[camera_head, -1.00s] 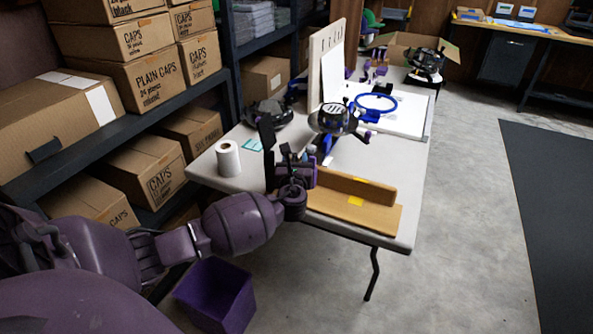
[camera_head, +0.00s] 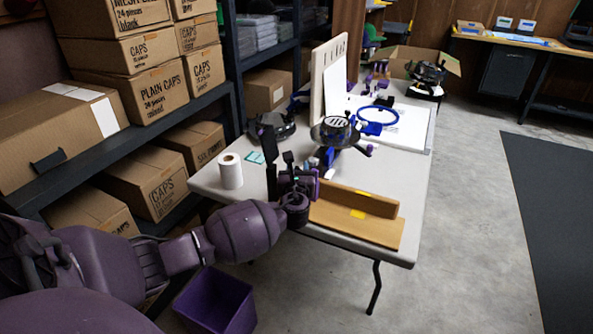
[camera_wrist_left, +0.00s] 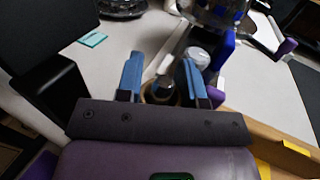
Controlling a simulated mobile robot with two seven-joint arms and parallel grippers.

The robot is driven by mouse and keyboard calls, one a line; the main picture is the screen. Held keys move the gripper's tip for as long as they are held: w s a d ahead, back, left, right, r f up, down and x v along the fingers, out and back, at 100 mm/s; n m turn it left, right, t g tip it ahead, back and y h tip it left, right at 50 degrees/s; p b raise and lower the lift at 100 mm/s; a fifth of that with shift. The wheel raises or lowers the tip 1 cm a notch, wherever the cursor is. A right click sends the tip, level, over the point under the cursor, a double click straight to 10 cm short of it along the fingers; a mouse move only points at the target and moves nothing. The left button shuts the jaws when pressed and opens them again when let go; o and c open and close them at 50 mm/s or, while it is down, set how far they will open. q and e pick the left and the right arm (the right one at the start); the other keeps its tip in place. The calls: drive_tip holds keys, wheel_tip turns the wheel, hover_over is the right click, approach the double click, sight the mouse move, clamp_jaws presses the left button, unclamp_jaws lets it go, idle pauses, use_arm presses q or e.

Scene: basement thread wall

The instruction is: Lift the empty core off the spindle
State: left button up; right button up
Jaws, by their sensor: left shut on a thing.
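My left gripper (camera_head: 296,180) is over the near part of the white table, just left of a tan wooden stand. In the left wrist view, its two blue fingers (camera_wrist_left: 159,80) are shut on a small brownish ring, which looks like the empty core (camera_wrist_left: 158,94). The gripper's dark body covers the core's lower part. A grey rod, possibly the spindle (camera_wrist_left: 174,58), slants up right behind the core; I cannot tell whether the core is still around it. In the head view the core is hidden by the gripper. My right gripper is not in view.
A round-headed machine (camera_head: 334,132) with blue parts stands just beyond the gripper. A white roll (camera_head: 230,171) stands at the table's left edge. The tan wooden stand (camera_head: 378,231) lies right of the gripper. A purple bin (camera_head: 214,303) is on the floor below. Shelves (camera_head: 110,175) with boxes line the left.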

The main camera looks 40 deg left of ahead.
use_arm(q)
wheel_tip(320, 180, up, 13)
drive_tip(key=p, duration=0.8)
drive_tip(key=shift+r+p, duration=0.15)
drive_tip(key=shift+p, duration=0.25)
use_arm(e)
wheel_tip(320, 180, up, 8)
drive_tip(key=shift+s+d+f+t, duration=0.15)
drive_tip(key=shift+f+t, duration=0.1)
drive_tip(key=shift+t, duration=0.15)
